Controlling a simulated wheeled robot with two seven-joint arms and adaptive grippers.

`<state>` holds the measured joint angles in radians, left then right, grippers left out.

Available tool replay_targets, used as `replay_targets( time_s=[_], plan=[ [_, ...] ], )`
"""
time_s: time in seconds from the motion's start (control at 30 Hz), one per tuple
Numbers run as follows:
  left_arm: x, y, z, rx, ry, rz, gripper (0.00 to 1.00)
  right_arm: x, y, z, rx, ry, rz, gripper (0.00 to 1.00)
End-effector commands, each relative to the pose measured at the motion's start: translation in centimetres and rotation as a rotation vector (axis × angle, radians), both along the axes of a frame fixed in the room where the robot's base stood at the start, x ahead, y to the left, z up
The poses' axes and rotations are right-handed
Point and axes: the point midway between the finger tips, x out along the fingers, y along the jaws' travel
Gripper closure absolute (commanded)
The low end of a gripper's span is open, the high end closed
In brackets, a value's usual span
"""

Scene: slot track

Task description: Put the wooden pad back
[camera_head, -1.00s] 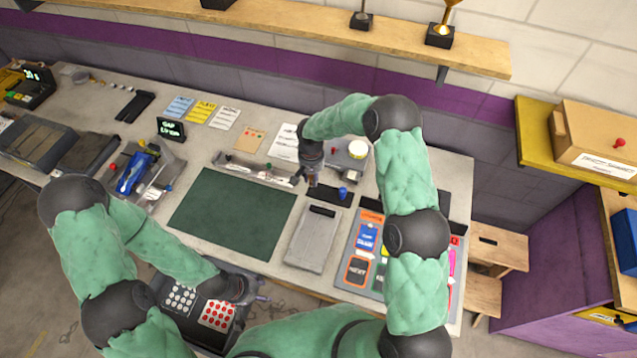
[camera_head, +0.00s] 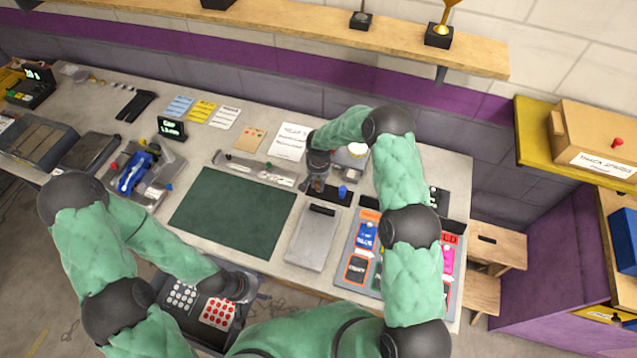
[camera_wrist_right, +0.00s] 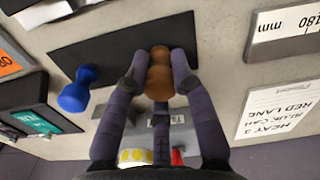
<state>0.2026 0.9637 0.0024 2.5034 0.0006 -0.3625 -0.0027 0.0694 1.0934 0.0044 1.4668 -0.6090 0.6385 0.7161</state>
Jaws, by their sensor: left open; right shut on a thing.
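The wooden pad (camera_wrist_right: 160,80) is a small, rounded, two-lobed brown piece. My right gripper (camera_wrist_right: 159,72) is shut on it, with one finger on each side. In the right wrist view the pad is over the black strip (camera_wrist_right: 112,45); I cannot tell whether it touches it. In the head view my right gripper (camera_head: 318,189) is at the left part of that strip, and a blue piece of similar shape (camera_head: 343,191) stands at its right part. The blue piece also shows in the right wrist view (camera_wrist_right: 78,92). My left gripper (camera_head: 246,288) is open and empty over the keypad tray.
A green mat (camera_head: 232,214) lies left of the strip, and a grey plate (camera_head: 312,240) lies in front. A slotted grey bar (camera_head: 255,170) and white cards (camera_head: 290,141) are behind. A panel of coloured cards (camera_head: 362,236) is at right.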

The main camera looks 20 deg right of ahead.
Motion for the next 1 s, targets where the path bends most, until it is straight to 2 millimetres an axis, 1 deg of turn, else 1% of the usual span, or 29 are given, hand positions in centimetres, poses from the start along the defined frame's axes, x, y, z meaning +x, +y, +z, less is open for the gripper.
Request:
replay_targets(
  time_s=[0.07, 0.1, 0.17, 0.2, 0.5, 0.63, 0.77, 1.0],
  plan=[
    [0.0, 0.0, -0.4, 0.000, 0.000, 0.000, 0.51, 0.0, 0.0, -0.3, 0.000, -0.001, 0.000, 1.00],
    [0.0, 0.0, -0.4, 0.000, 0.000, 0.000, 0.51, 0.0, 0.0, -0.3, 0.000, 0.000, 0.000, 0.72],
    [0.0, 0.0, -0.3, 0.000, 0.000, 0.000, 0.51, 0.0, 0.0, -0.2, 0.000, 0.000, 0.000, 0.55],
    [0.0, 0.0, -0.3, 0.000, 0.000, 0.000, 0.51, 0.0, 0.0, -0.2, 0.000, 0.000, 0.000, 0.52],
    [0.0, 0.0, -0.2, 0.000, 0.000, 0.000, 0.51, 0.0, 0.0, -0.2, 0.000, 0.000, 0.000, 0.52],
    [0.0, 0.0, 0.2, 0.000, 0.000, 0.000, 0.51, 0.0, 0.0, 0.2, 0.000, 0.001, 0.000, 0.52],
    [0.0, 0.0, -0.1, 0.000, 0.000, 0.000, 0.51, 0.2, 0.0, 1.9, 0.000, -0.005, 0.000, 0.52],
    [0.0, 0.0, -0.5, 0.000, 0.000, 0.000, 0.51, 0.1, 0.0, 6.7, 0.000, -0.004, 0.000, 0.52]
  ],
)
